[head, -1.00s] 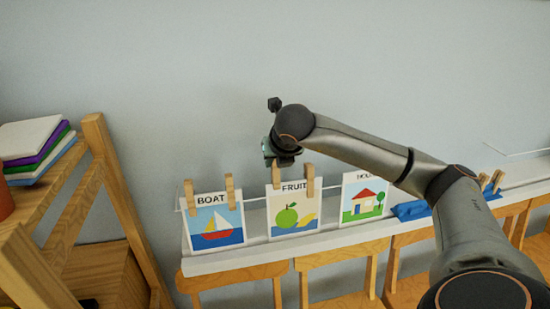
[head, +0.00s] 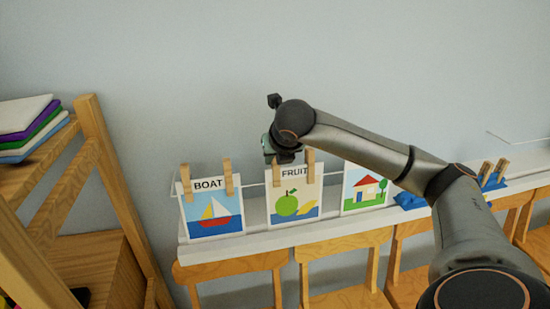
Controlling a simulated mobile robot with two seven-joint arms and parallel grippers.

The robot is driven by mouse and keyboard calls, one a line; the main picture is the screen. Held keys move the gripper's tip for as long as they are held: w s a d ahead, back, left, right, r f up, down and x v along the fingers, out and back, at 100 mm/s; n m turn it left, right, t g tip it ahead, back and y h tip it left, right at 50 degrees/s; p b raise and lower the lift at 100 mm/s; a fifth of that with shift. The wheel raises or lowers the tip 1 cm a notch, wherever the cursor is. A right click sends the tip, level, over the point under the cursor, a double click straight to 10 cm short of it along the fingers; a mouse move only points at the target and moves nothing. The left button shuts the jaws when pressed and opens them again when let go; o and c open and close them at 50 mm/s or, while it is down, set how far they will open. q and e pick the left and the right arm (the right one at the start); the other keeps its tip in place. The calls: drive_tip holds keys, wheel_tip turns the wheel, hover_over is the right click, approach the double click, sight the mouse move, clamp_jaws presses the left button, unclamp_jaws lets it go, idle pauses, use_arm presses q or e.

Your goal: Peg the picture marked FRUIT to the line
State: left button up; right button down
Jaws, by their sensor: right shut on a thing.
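The FRUIT picture (head: 292,205), a white card with a green apple and a yellow fruit, hangs upright at the line (head: 255,184) between two other cards. A wooden peg (head: 310,166) sits on its top right corner. Another peg (head: 276,174) is at its top left corner, directly under my right gripper (head: 284,157). The right gripper is shut, apparently on this left peg; its fingertips are mostly hidden by the wrist. The BOAT picture (head: 212,213) hangs at the left on two pegs. The HOUSE picture (head: 365,190) is at the right, its top partly hidden by my arm. My left gripper is not in view.
A white ledge (head: 260,232) runs below the pictures, with wooden chairs (head: 345,250) in front. A blue holder (head: 492,184) with upright pegs and a blue item (head: 408,200) lie on the ledge. A wooden shelf (head: 110,165) stands at the left. The wall above is clear.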

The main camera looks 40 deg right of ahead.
idle(0.3)
drive_tip(key=c, duration=0.7)
unclamp_jaws()
drive_tip(key=shift+o, duration=1.3)
drive_tip(key=p+v, duration=0.1)
drive_tip(key=v, duration=0.6)
drive_tip(key=shift+p, duration=0.35)
